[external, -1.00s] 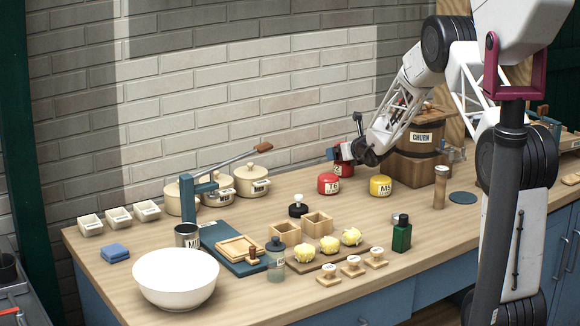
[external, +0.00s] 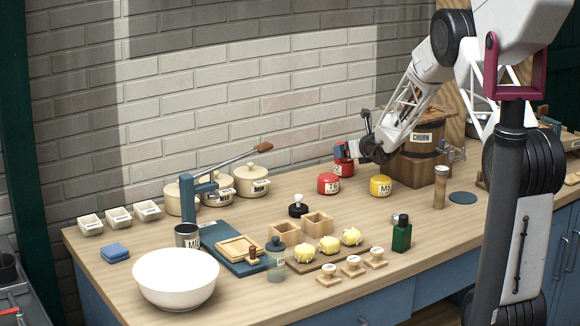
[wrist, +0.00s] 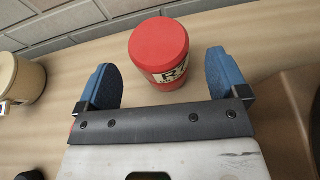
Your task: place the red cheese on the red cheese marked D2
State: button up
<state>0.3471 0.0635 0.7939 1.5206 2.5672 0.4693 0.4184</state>
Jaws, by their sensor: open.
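A red cheese (external: 344,167) stands upright at the back of the counter, partly hidden by my gripper (external: 344,151). In the wrist view a red cheese (wrist: 158,45), with a pale label starting with "R", stands between the blue fingers of my gripper (wrist: 162,68). The fingers are open, with a gap on each side of the cheese. I cannot tell whether another cheese is under it, and no D2 mark is readable. A second red cheese (external: 328,184), labelled T6, stands just in front and to the left.
A yellow cheese (external: 380,186) stands right of the red T6 one. The wooden churn (external: 424,160) is close on the right. Cream pots (external: 254,184) stand to the left by the brick wall. The counter (external: 300,178) between the pots and cheeses is clear.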

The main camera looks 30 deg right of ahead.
jog(key=v, duration=0.7)
jog(key=shift+s, duration=0.2)
dwell(0.6)
jog(key=s+a+r+n+y, duration=0.55)
jog(key=a+r+n, duration=0.4)
jog(key=a, duration=0.35)
jog(key=s+a+r+n+g+y, duration=0.1)
jog(key=s+a+r+n+g, duration=0.25)
jog(key=s+a+n, duration=0.3)
jog(key=s+a+r+n+g+y, duration=0.1)
jog(key=s+a+r+n+g, duration=0.1)
jog(key=s+a+r+n, duration=0.4)
jog(key=s+a+f+n+g+h, duration=0.1)
jog(key=s+a+n+g, duration=0.2)
jog(key=s, duration=0.7)
jog(key=s+a+f+n+g+h, duration=0.15)
jog(key=s+n, duration=0.35)
jog(key=s, duration=0.5)
jog(key=s+d+n+h, duration=0.1)
jog(key=s+n+h, duration=0.1)
jog(key=s, duration=0.5)
jog(key=s+d+f+n+g+h, duration=0.1)
jog(key=s+n, duration=0.3)
jog(key=s, duration=0.4)
jog(key=shift+d+f+n+h, duration=0.15)
jog(key=shift+d+n+h, duration=0.15)
jog(key=shift+d+h, duration=0.3)
